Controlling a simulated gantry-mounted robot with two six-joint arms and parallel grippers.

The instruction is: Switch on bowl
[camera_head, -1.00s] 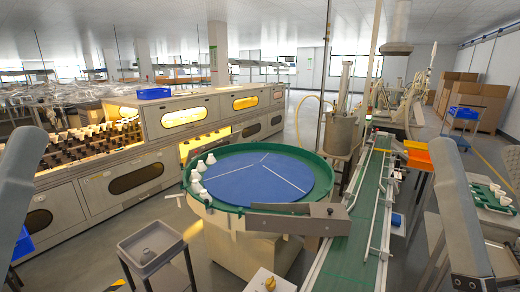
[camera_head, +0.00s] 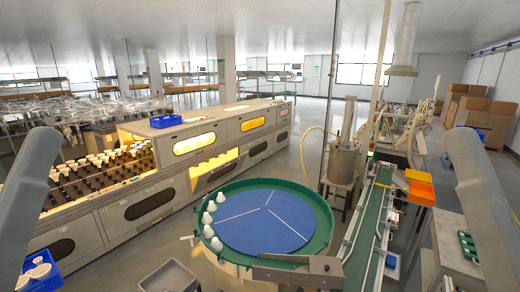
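The bowl is a large round feeder with a green rim (camera_head: 322,213) and a blue disc (camera_head: 258,236) marked with white lines. It stands in the lower middle of the head view. Several white bulb-like pieces (camera_head: 209,218) sit inside its left edge. I cannot tell whether the disc is turning. No switch for the bowl shows in this frame. My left arm comes in at the left edge and my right arm at the right edge. Both grippers are outside the picture.
A long grey machine (camera_head: 150,205) with lit windows stands left of the bowl. A green conveyor (camera_head: 362,240) runs along the bowl's right. A grey tray (camera_head: 168,277) is at the bottom, a blue bin (camera_head: 40,282) with white cups at lower left, an orange bin (camera_head: 420,190) at right.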

